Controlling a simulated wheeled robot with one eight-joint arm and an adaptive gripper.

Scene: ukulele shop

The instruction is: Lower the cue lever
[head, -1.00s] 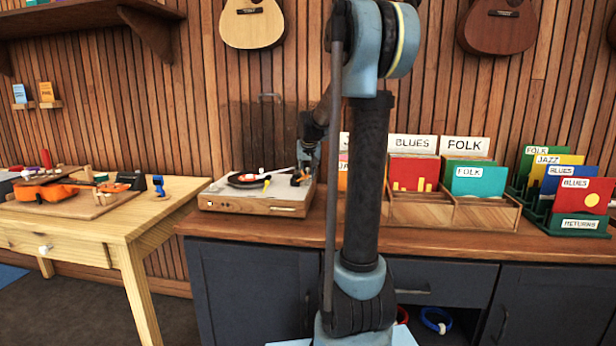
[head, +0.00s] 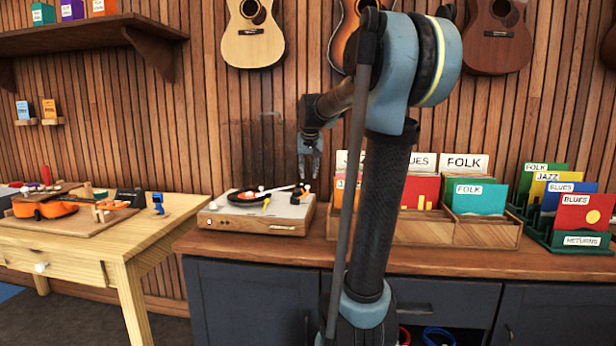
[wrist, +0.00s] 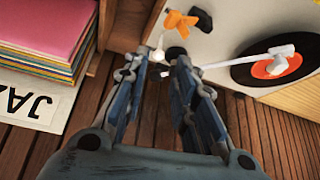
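The turntable (head: 225,217) sits on the counter with a black record (head: 243,196) and a tonearm (head: 282,189) lying across it. My gripper (head: 311,176) points down above the deck's back right corner. Its fingers are apart, with nothing held. In the wrist view, a small white-tipped piece (wrist: 158,53), perhaps the cue lever, shows between and just beyond the fingertips, beside a dark round part (wrist: 176,52). An orange piece (wrist: 180,20) stands farther out on the deck. I cannot tell whether the lever is raised, or whether a fingertip touches it.
A wooden record crate (head: 430,232) with sleeves stands close to the right of the turntable. A raised clear lid (head: 257,150) stands behind it. Green sleeve racks (head: 575,242) are at the far right. A wooden workbench (head: 165,222) with an orange ukulele (head: 45,209) is at left.

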